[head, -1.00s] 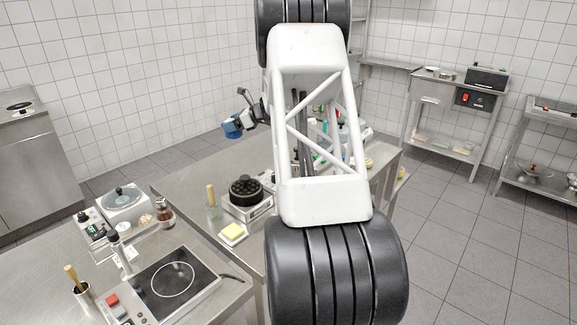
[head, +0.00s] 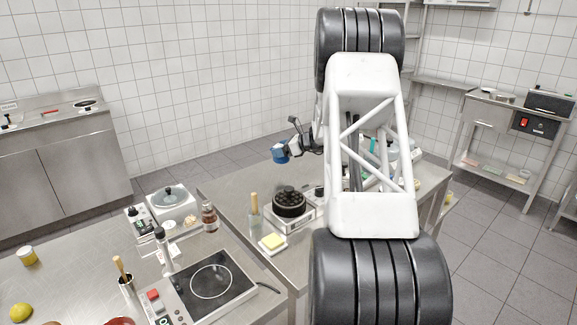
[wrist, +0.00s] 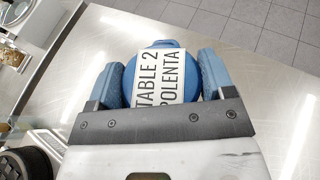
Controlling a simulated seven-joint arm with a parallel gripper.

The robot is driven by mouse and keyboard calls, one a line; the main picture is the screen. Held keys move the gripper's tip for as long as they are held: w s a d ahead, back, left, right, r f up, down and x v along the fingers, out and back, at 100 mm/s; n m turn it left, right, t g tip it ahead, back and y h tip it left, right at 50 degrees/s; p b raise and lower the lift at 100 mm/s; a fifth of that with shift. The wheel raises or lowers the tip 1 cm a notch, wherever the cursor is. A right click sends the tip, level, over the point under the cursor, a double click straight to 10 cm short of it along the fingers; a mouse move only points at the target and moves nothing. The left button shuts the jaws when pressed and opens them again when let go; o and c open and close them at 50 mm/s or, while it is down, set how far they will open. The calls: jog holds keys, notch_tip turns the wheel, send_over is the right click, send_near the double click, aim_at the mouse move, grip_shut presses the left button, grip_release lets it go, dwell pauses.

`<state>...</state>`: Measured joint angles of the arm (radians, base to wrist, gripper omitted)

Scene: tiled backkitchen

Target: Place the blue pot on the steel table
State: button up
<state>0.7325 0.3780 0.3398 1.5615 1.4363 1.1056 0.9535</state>
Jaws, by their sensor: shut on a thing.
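The blue pot (head: 280,155) is held up in the air above the far edge of the steel table (head: 228,187). In the wrist view the blue pot (wrist: 161,44) sits between the two blue fingers of my gripper (wrist: 158,75). A white label on it reads "TABLE 2 POLENTA". My gripper (head: 288,151) is shut on the pot, with steel tabletop below in the wrist view (wrist: 250,85). The pot's underside is hidden.
A hotplate (head: 211,283) lies nearer. Bottles crowd the table's right part. The table's far left is bare.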

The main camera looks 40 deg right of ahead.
aim_at(281, 162)
jog(key=shift+f, duration=1.25)
jog(key=shift+f, duration=1.85)
jog(key=shift+f, duration=0.2)
jog(key=o, duration=1.1)
jog(key=shift+r, duration=0.15)
